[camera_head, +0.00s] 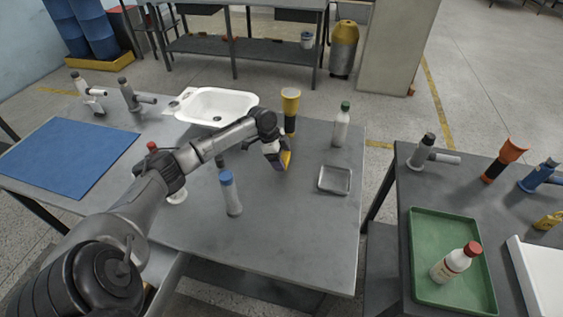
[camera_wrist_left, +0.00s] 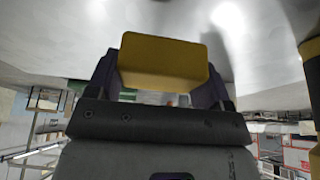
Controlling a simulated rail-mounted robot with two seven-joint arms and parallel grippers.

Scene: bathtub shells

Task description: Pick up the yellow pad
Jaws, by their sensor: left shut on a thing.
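The yellow pad (camera_head: 286,158) is at the tip of my left gripper (camera_head: 281,163), over the middle of the grey table (camera_head: 290,230). In the left wrist view the yellow pad (camera_wrist_left: 163,63) sits between the two dark fingers of my left gripper (camera_wrist_left: 160,80), which is shut on it. The pad's underside and its exact height over the table cannot be told. My right gripper does not show.
Around the left gripper stand a yellow-topped torch-like thing (camera_head: 290,108), a green-capped bottle (camera_head: 341,125), a small metal tray (camera_head: 335,179) and a blue-capped bottle (camera_head: 230,194). A white basin (camera_head: 245,101) lies behind. The table's front right is clear.

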